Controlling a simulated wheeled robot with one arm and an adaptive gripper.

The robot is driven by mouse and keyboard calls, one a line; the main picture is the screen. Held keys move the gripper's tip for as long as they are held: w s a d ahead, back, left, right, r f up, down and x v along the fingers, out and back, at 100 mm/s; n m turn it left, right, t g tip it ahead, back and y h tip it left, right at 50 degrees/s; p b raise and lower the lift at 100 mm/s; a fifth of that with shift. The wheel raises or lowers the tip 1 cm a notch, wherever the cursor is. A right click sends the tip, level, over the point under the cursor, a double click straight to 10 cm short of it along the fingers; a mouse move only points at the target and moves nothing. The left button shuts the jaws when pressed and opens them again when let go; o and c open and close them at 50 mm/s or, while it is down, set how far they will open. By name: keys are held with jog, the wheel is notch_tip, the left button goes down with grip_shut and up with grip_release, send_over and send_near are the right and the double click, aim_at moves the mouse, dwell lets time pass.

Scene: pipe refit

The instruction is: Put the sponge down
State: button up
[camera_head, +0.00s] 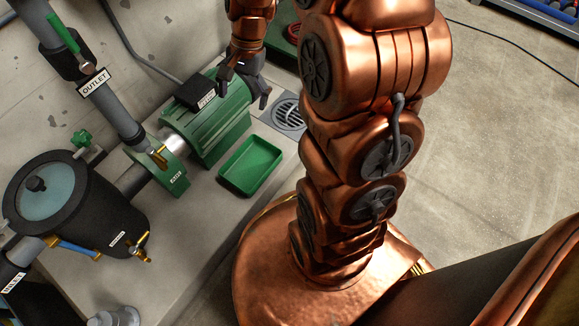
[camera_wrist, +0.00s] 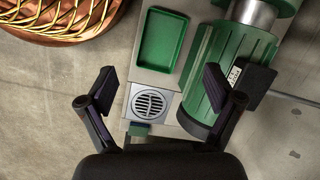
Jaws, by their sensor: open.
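My gripper (camera_head: 247,88) is open above the plinth, close to the green pump. In the wrist view my gripper (camera_wrist: 160,82) has its two dark fingers spread wide, with nothing between them. Below the gap lies a square floor drain (camera_wrist: 152,102) with a slotted round grate. I cannot make out a sponge for certain in either view. A small green piece (camera_wrist: 139,129) shows at the drain's lower edge, partly hidden by my gripper; I cannot tell what it is.
The green pump (camera_head: 208,122) with a dark box on top stands beside my gripper. An empty green tray (camera_head: 251,165) lies on the plinth near the drain (camera_head: 289,114). A dark strainer pot (camera_head: 72,205) and the outlet pipe (camera_head: 108,103) stand at left. Open floor lies right.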

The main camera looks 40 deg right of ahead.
jog(key=s+a+r+n+g+h, duration=0.1)
jog(key=s+n, duration=0.4)
jog(key=s, duration=0.7)
jog(key=s+a+r+n+g+h, duration=0.1)
jog(key=s+n, duration=0.5)
jog(key=s, duration=0.6)
notch_tip(320, 180, up, 3)
jog(key=a+h, duration=0.1)
jog(key=a, duration=0.2)
jog(key=shift+g, duration=0.3)
jog(key=shift+w, duration=0.1)
